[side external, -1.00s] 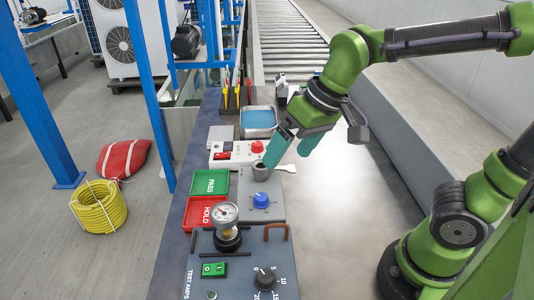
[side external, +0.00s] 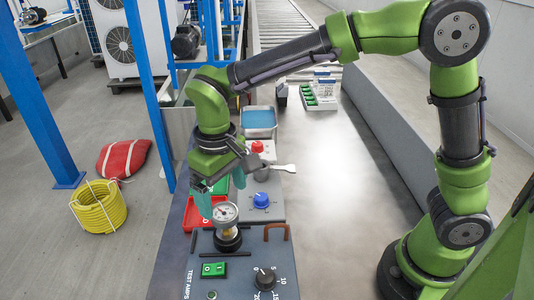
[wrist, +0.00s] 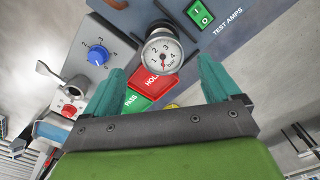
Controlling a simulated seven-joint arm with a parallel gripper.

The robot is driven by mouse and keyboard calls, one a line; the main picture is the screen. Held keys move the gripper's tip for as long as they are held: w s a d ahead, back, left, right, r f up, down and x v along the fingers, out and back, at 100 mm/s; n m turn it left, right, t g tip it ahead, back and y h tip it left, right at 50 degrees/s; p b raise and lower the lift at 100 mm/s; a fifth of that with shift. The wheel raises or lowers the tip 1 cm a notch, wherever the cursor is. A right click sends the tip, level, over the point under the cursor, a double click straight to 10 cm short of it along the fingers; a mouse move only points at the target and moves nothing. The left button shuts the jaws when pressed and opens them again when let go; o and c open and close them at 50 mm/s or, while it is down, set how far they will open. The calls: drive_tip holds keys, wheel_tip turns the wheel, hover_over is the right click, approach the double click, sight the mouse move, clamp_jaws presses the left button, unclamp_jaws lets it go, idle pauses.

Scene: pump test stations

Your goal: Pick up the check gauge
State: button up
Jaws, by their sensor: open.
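The check gauge (side external: 225,214) is a round white dial with a metal rim on a brass and dark base. It stands upright on the grey test panel (side external: 222,255). In the wrist view its dial (wrist: 163,55) faces me, marked "bar", just beyond and between my fingertips. My gripper (side external: 221,198) points down with its teal fingers apart and empty, above and slightly behind the gauge. In the wrist view the open fingers (wrist: 161,80) show a gap with the gauge at its far end. The fingers do not appear to touch it.
The red HOLD tray (side external: 199,218) and green PASS tray (wrist: 135,101) lie beneath my fingers. A blue knob (side external: 261,199) sits on a grey box to the right. A brown handle (side external: 276,228) and green switch (side external: 214,269) are on the panel.

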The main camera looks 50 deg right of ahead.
sight(226, 230)
drive_tip(key=f, duration=0.9)
drive_tip(key=shift+a+f, duration=0.1)
drive_tip(key=shift+a, duration=0.1)
drive_tip(key=shift+c, duration=0.2)
drive_tip(key=c, duration=1.3)
drive_tip(key=shift+c, duration=0.2)
